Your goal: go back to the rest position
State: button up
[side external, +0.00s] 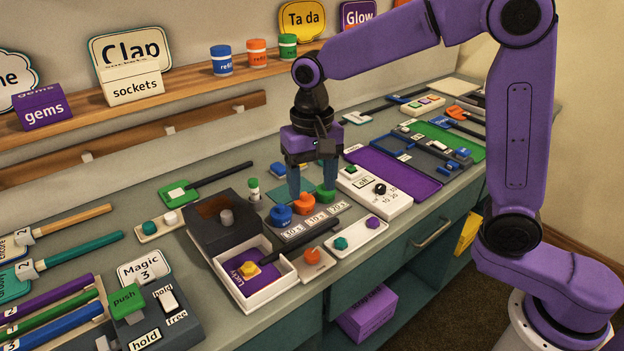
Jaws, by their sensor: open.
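My gripper (314,193) points straight down over the middle of the counter. Its two blue-grey fingers are apart, with nothing seen held between them. The fingertips are close above or beside a blue knob (281,215), an orange knob (304,204) and a green knob (325,193), which stand behind the labels 30 s, 10 s and 20 s. I cannot tell whether a finger touches any of them. My purple arm reaches in from the right.
An open white box (290,284) with a yellow piece and a dark box (205,237) stand left of the gripper. A white panel (386,207) with a black knob lies to the right. A shelf (180,92) with jars and signs runs along the wall behind.

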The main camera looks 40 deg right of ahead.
jog(key=s+d+f+n, duration=0.1)
jog(key=s+d+n, duration=0.3)
jog(key=s, duration=0.4)
jog(key=s+d+f+n, duration=0.1)
jog(key=s+d+n, duration=0.3)
jog(key=s, duration=0.5)
jog(key=s+d+f+n, duration=0.1)
jog(key=s+d+n, duration=0.3)
jog(key=s+n, duration=0.3)
jog(key=shift+s+d+n, duration=0.35)
jog(key=shift+s+n, duration=0.05)
jog(key=shift+s, duration=0.55)
